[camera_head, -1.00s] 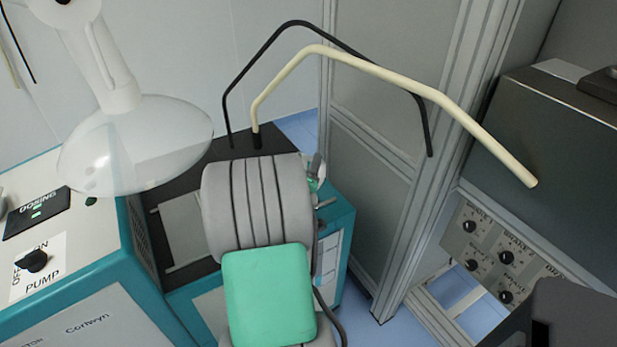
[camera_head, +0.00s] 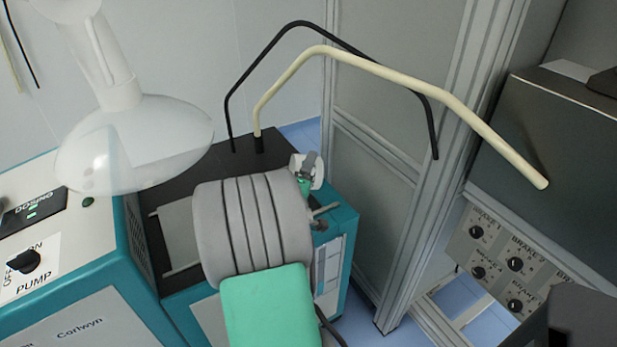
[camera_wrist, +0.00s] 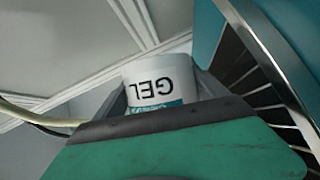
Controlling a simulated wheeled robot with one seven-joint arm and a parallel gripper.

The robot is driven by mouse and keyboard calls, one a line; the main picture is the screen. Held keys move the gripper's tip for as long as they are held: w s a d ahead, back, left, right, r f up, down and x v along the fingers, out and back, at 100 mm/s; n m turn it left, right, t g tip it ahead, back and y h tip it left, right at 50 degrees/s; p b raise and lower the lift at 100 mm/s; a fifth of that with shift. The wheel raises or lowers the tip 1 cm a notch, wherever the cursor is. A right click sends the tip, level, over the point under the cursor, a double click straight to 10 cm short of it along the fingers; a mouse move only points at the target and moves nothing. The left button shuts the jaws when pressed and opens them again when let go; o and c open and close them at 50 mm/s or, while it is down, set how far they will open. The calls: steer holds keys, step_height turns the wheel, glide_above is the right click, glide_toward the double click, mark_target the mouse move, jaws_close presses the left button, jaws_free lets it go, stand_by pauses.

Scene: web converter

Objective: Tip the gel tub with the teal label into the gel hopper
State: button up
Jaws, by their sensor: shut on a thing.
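The white gel tub (camera_wrist: 149,72) is in my gripper (camera_wrist: 163,92), between its dark fingers in the wrist view. Its "GEL" lettering appears upside down there, above a strip of teal label (camera_wrist: 170,104); the gripper body hides the rest. In the head view the tub (camera_head: 319,172) shows only partly past my grey arm, at my gripper (camera_head: 307,166). The tub's opening and contents cannot be seen.
Bent black (camera_head: 300,24) and cream (camera_head: 400,76) bars arch behind my arm. A framed panel (camera_head: 385,190) and a knob panel (camera_head: 510,262) stand right.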

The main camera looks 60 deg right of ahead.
steer(key=shift+w+a+r+n+h+b, duration=0.15)
steer(key=shift+r+n+h+b, duration=0.05)
steer(key=shift+n+b, duration=0.3)
steer(key=shift+w+a+r+n+h+b, duration=0.1)
steer(key=shift+w+r+n+h+b, duration=0.1)
steer(key=shift+n+b, duration=0.25)
steer(key=shift+w+a+r+n+b, duration=0.15)
steer(key=shift+n+b, duration=0.25)
steer(key=shift+n, duration=0.25)
steer(key=shift+w+a+r+n+t+h+b, duration=0.15)
steer(key=shift+w+a+r+n+h+b, duration=0.2)
steer(key=shift+n, duration=0.3)
steer(key=shift+w+r+n+t+h+b, duration=0.1)
steer(key=shift+n+t+h+b, duration=0.1)
steer(key=shift+n+b, duration=0.3)
steer(key=shift+w+a+r+n+t+h+b, duration=0.2)
steer(key=shift+w+n+h+b, duration=0.1)
steer(key=shift+n, duration=0.45)
steer(key=shift+s, duration=0.1)
